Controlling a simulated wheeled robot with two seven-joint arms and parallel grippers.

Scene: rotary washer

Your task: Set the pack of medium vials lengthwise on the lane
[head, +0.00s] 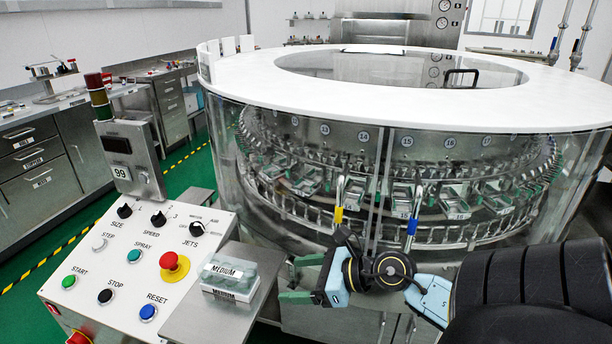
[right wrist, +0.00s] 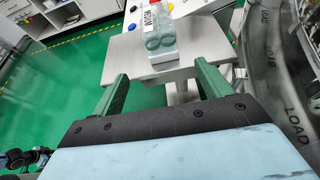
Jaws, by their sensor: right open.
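The pack of medium vials (head: 229,272), a clear box with a white MEDIUM label, sits on a flat metal shelf (head: 190,325) beside the control panel. In the right wrist view the pack (right wrist: 160,30) lies beyond my fingertips, with round vial ends showing. My right gripper (head: 298,279) has green fingers, is open and empty, and is to the right of the pack, apart from it. It also shows in the right wrist view (right wrist: 161,74). I cannot tell for certain which surface is the lane. My left gripper is not in view.
The control panel (head: 135,255) with buttons and knobs stands left of the shelf. The round glass-walled washer (head: 400,95) with a white rim fills the right and back. A curved surface marked LOAD (right wrist: 280,85) is at right in the wrist view. Green floor is open at left.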

